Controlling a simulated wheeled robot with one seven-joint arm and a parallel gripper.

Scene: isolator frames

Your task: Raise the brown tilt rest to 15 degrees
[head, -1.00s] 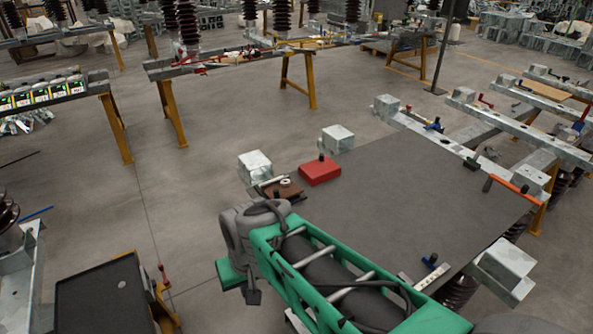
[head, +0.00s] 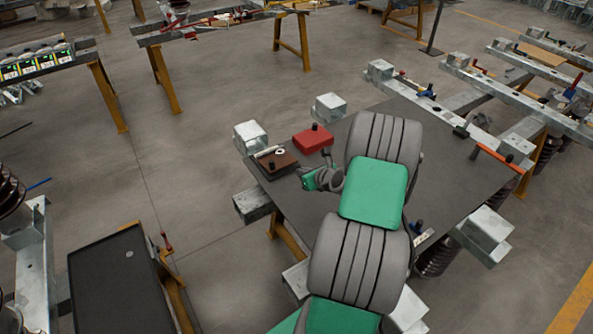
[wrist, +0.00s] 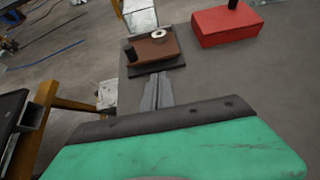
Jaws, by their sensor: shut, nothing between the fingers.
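The brown tilt rest (head: 281,163) is a small brown plate at the far left corner of the dark grey table. In the wrist view the brown plate (wrist: 157,54) lies over a black base, with a black knob at its left and a pale ring on top. It looks flat or nearly so; I cannot tell its exact angle. My gripper (wrist: 157,80) is shut and empty, its grey fingertips pointing at the near edge of the rest. Whether they touch it I cannot tell. In the head view my gripper's tips are too small to make out beside the rest.
A red box (head: 313,140) with a black knob stands right behind the rest. Galvanised blocks (head: 250,137) sit at the table's far left edge. The dark tabletop (head: 455,170) is mostly clear on the right, with an orange-handled tool (head: 500,158) on its far right edge.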

